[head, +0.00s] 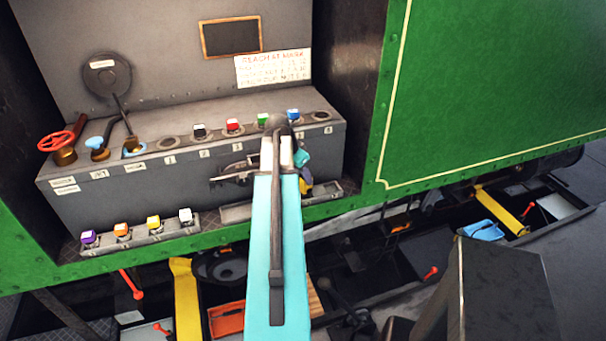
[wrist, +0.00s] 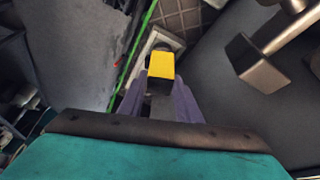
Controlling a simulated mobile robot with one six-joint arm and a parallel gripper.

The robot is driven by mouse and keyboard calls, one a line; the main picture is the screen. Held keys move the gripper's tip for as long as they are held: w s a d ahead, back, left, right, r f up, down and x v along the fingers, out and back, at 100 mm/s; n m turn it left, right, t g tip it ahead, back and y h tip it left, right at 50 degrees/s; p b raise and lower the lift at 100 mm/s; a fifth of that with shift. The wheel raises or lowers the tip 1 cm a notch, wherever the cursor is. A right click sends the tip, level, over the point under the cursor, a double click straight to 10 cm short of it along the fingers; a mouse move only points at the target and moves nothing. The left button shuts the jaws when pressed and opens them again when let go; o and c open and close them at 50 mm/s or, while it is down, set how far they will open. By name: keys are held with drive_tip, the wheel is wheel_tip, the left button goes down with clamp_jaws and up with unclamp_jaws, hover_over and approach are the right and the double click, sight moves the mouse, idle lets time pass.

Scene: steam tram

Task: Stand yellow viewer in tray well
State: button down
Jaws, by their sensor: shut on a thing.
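The yellow viewer (wrist: 161,65) shows as a yellow block between the purple fingers of my gripper (wrist: 160,88) in the wrist view. My gripper is shut on it. In the head view my gripper (head: 306,184) is mostly behind my arm, at the bench front, and a small bit of yellow shows there. A shallow metal tray (head: 236,212) runs along the bench foot below it, partly hidden by my arm. A pale tray rim (wrist: 138,78) lies beyond the viewer in the wrist view. I cannot tell whether the viewer touches the tray.
A left tray (head: 152,240) holds several coloured-top blocks, including a yellow-topped one (head: 153,222). More coloured blocks stand in the bench top (head: 180,120). A red handwheel (head: 56,141) and levers are at left. A green panel (head: 490,90) rises at right.

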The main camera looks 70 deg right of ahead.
drive_tip(key=shift+f, duration=0.15)
drive_tip(key=c, duration=1.2)
unclamp_jaws()
drive_tip(key=shift+o, duration=0.4)
drive_tip(key=o, duration=0.6)
drive_tip(key=shift+c, duration=0.2)
drive_tip(key=shift+d+r, duration=0.1)
drive_tip(key=shift+r, duration=0.45)
drive_tip(key=shift+r+p, duration=0.65)
drive_tip(key=shift+r, duration=0.3)
drive_tip(key=shift+r+p, duration=1.2)
drive_tip(key=shift+r, duration=1.2)
